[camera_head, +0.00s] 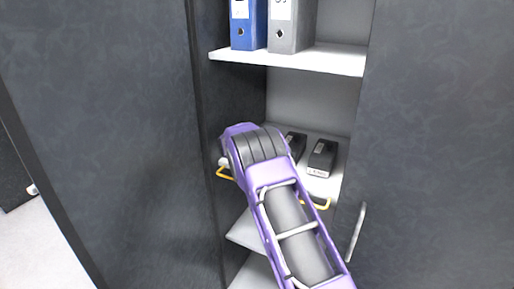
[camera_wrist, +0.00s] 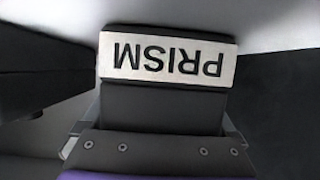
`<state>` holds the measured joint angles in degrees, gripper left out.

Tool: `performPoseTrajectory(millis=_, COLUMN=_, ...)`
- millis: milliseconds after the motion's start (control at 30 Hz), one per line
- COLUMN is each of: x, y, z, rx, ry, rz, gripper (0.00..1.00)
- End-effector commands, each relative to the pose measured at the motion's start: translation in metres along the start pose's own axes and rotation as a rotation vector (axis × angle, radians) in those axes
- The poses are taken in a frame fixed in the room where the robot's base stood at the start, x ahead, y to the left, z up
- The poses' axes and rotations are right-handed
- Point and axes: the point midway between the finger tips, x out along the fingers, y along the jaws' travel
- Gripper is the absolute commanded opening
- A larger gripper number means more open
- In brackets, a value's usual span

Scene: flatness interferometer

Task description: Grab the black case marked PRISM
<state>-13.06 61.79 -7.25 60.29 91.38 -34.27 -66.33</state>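The black case marked PRISM (camera_wrist: 165,104) fills the middle of the wrist view, its white label upside down there. My gripper (camera_wrist: 163,120) has one finger at each side of the case. I see no clear gap between the fingers and the case, but whether they press on it is not clear. Two black cases, a left one (camera_head: 296,143) and a right one (camera_head: 322,157), show on the cabinet shelf beside my arm. I cannot tell whether either is the PRISM case.
Another dark object (camera_wrist: 35,75) lies close at the left in the wrist view. Above, a white shelf (camera_head: 290,59) holds a blue binder (camera_head: 248,22) and a grey binder (camera_head: 290,25). Dark panels flank the narrow opening. A metal handle (camera_head: 356,232) is at the right.

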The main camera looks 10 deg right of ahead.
Motion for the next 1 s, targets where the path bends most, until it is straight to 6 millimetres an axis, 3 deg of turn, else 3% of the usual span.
performPoseTrajectory(millis=67, x=0.000, y=0.000, z=0.000, rx=0.000, ry=0.000, rz=0.000, gripper=0.66)
performPoseTrajectory(millis=433, x=0.000, y=0.000, z=0.000, rx=0.000, ry=0.000, rz=0.000, gripper=0.00)
performPoseTrajectory(millis=767, x=-0.003, y=0.000, z=-0.009, rx=0.002, ry=0.004, rz=0.000, gripper=0.00)
performPoseTrajectory(millis=1000, x=-0.020, y=0.000, z=-0.050, rx=0.005, ry=0.005, rz=-0.001, gripper=0.00)
